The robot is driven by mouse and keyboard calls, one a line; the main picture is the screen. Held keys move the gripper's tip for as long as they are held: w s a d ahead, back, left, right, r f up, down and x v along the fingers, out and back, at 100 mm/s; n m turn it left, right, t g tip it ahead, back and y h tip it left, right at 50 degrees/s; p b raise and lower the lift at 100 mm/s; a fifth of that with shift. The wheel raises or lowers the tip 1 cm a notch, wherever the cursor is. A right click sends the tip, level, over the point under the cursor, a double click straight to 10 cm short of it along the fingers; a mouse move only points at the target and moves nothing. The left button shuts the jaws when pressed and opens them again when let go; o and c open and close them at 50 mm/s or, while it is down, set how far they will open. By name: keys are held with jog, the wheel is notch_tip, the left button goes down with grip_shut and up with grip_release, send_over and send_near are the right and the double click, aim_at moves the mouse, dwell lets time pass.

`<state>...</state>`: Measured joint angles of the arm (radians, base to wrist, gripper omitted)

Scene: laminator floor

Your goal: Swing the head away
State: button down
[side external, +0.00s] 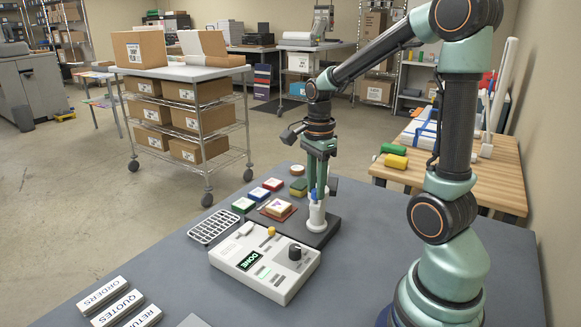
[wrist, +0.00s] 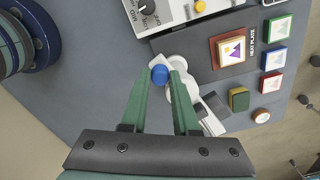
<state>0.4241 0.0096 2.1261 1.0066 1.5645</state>
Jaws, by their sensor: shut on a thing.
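My gripper (wrist: 161,78) is shut on the blue knob (wrist: 160,74) of the white head. In the side view my gripper (side external: 318,186) reaches down over the head, and part of the blue knob (side external: 313,193) shows between the fingers. The white head (side external: 316,217) stands on the dark base (side external: 328,233); in the wrist view my fingers partly cover it. The plate marked HEAT PLATE (wrist: 216,55) lies to the head's side, uncovered, with a small badge-like piece (wrist: 231,50) on it.
Several coloured square pieces (side external: 243,205) lie behind the box, with a green-yellow pad (side external: 298,187) and a round wooden piece (side external: 297,170). A white rack (side external: 213,227) stands left of them. Label blocks (side external: 122,306) lie at the front left. Bare grey table (side external: 190,270) lies between.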

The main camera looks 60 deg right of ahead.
jog(key=shift+w+a+m, duration=0.1)
jog(key=shift+w+m, duration=0.25)
jog(key=shift+m, duration=0.25)
jog(key=c, duration=0.7)
grip_release()
jog(key=shift+o, duration=0.2)
jog(key=shift+r, duration=0.1)
notch_tip(320, 180, up, 12)
jog(key=s+a+f+n+t, duration=0.1)
jog(key=a+n, duration=0.5)
jog(key=n, duration=0.6)
jog(key=s+a+f+n+t, duration=0.1)
jog(key=a+f+n+t, duration=0.2)
jog(key=a+n, duration=0.4)
jog(key=n+t, duration=0.1)
jog(key=n, duration=0.4)
jog(key=shift+s+a+t, duration=0.3)
jog(key=shift+s, duration=0.05)
